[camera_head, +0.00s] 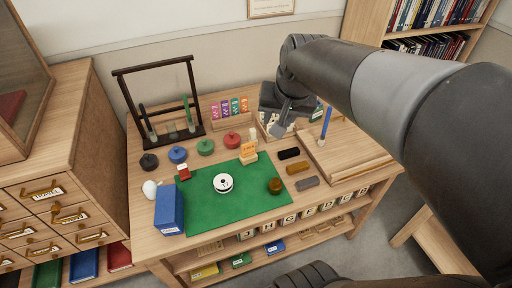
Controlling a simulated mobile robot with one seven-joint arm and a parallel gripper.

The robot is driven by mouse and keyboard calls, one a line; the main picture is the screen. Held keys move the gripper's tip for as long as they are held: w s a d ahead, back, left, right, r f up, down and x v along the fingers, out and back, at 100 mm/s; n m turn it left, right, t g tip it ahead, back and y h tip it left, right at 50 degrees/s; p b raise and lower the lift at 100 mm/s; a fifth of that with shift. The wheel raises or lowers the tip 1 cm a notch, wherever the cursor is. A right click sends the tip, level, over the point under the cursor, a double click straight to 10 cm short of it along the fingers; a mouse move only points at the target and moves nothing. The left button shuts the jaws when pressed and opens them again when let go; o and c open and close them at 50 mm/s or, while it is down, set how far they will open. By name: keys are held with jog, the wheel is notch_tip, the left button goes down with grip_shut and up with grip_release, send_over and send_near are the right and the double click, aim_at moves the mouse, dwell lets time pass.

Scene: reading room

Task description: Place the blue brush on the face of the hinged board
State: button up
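A thin blue upright thing (326,122), which looks like the blue brush, shows at the right of the table. Its lower end meets the pale wooden board (345,160) in the picture; I cannot tell whether it touches it. This board, flat with raised strips at the right end, looks like the hinged board; its hinge is not clear. My gripper (279,129) points down over the back of the table, left of the blue brush and apart from it in the picture. Its fingers are small and dark, so I cannot tell whether they are open or hold anything.
A dark frame rack (158,98) with a green brush (188,114) stands at back left. A green mat (235,205) holds a white roll (223,183). Coloured lidded pots, a blue box (169,210) and several small blocks (289,153) crowd the table. My arm covers the right side.

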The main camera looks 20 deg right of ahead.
jog(key=s+a+n, duration=0.4)
jog(key=s+a, duration=0.4)
jog(key=s, duration=0.2)
jog(key=shift+s+a+f+n+t, duration=0.15)
jog(key=shift+s+f+n+t, duration=0.15)
jog(key=shift+t, duration=0.1)
